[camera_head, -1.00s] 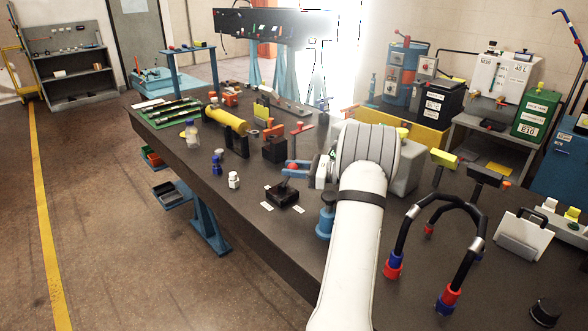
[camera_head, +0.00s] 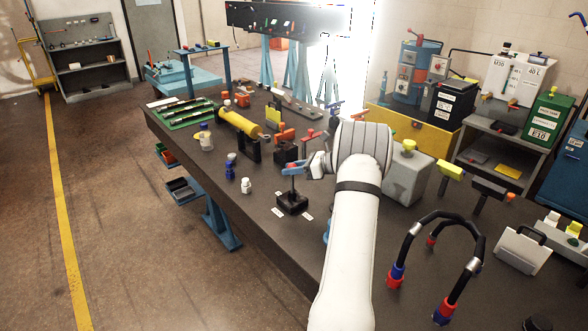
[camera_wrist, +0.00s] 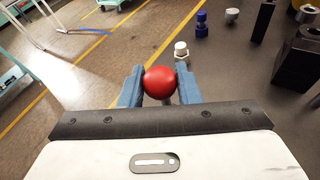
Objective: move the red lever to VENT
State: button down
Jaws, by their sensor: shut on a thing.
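The red lever knob (camera_wrist: 159,82) is a red ball between my two blue fingers in the wrist view. My gripper (camera_head: 294,168) is shut on it, above the lever's black base box (camera_head: 292,203) on the bench. The thin stem (camera_head: 292,187) rises about straight up from the box in the head view.
A yellow cylinder (camera_head: 238,124) lies in a black holder behind. A black hose arch (camera_head: 440,222) with red and blue ends stands to the right. The bench's front edge is near.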

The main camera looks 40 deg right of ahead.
jog(key=c, duration=1.1)
grip_release()
jog(key=shift+b+v, duration=0.65)
jog(key=shift+v, duration=3.2)
